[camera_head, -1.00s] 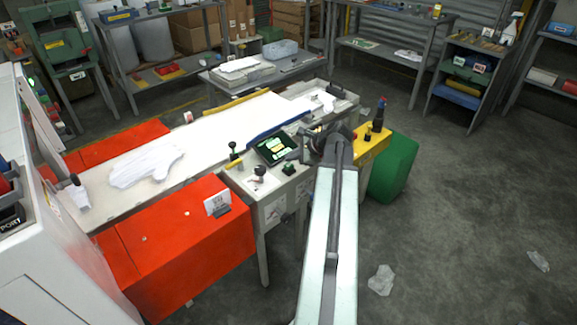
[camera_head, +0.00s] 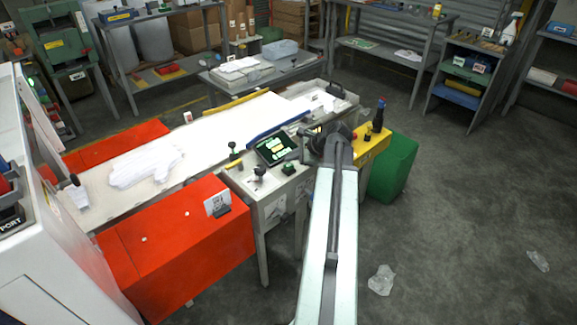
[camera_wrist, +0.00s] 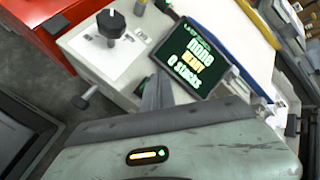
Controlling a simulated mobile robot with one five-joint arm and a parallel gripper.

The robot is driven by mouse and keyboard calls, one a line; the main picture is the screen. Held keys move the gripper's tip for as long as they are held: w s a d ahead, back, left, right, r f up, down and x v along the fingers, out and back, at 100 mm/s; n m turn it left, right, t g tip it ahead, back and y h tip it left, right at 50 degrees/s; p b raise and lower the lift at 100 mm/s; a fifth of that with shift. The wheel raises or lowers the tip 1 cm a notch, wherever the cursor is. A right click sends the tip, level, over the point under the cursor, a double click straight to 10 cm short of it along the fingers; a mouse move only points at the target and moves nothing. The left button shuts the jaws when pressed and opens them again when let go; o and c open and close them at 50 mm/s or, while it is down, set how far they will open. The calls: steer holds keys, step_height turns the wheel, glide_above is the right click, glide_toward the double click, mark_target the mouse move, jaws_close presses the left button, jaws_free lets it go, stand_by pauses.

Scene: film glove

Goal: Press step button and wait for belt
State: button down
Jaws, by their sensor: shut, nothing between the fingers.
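The control panel (camera_head: 270,183) stands beside the white belt (camera_head: 225,125). The screen (camera_wrist: 193,60) reads "none", "READY" and "0 stacks". My gripper (camera_wrist: 154,95) is shut and empty, beside the screen; in the head view it is small and partly hidden (camera_head: 304,148).
A white glove-shaped film (camera_head: 147,165) lies on the belt. Orange housings (camera_head: 185,245) flank the belt. A yellow box (camera_head: 372,143) with a dark post and a green bin (camera_head: 394,168) stand right of my arm. The floor (camera_head: 470,210) at right is mostly clear.

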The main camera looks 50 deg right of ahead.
steer(key=shift+f+b, duration=0.4)
